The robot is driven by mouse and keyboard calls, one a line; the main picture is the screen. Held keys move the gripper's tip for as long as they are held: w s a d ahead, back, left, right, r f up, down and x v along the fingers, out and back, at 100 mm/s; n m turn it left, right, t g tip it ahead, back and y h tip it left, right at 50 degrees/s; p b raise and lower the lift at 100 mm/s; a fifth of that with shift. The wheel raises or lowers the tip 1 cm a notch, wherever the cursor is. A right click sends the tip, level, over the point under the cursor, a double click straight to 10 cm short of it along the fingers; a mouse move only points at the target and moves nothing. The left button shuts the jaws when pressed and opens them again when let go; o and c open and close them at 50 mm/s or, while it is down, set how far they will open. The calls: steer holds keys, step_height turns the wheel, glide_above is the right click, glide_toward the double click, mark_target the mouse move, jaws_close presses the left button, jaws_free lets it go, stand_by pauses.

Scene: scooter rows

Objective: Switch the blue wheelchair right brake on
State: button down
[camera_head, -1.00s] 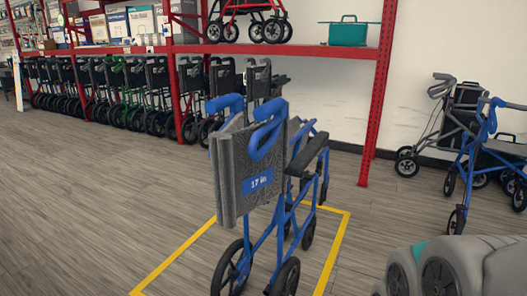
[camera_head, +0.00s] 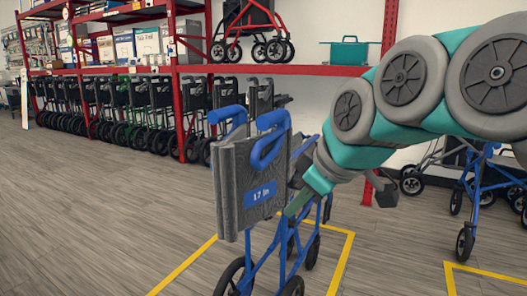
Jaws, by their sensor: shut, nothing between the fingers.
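The blue wheelchair (camera_head: 235,185) stands half folded in front of me, seen from behind, with blue push handles, a dark grey backrest and a blue "17 in" label. My arm reaches in from the right, and my gripper (camera_head: 292,212) is at the chair's right side, close to the backrest edge and below the armrest. The gripper is shut with nothing seen in it. I cannot tell whether it touches the frame. The right brake lever is not visible; the gripper and the chair's side hide that area.
Yellow floor tape (camera_head: 342,262) marks the spot around the chair. A red shelf rack (camera_head: 195,70) with rows of folded wheelchairs stands behind. Another blue walker (camera_head: 470,190) is at the right, beyond my arm. The wooden floor at the left is clear.

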mark_target(258, 145)
steer(key=w+a+r+n+t+y, duration=0.1)
steer(key=w+r+n, duration=0.1)
steer(key=r, duration=0.5)
steer(key=w+a+r+n+t+y+b, duration=0.1)
steer(key=w+r+n+t+y, duration=0.1)
steer(key=r, duration=0.5)
steer(key=shift+w+a+r+n+b, duration=0.3)
steer(key=shift+w, duration=0.6)
steer(key=shift+f, duration=0.1)
steer(key=x, duration=0.4)
steer(key=d+f+x, duration=0.1)
steer(key=x, duration=0.8)
steer(key=shift+w+d+f+b, duration=0.1)
steer(key=shift+d+f+b, duration=0.15)
steer(key=shift+d+b, duration=0.2)
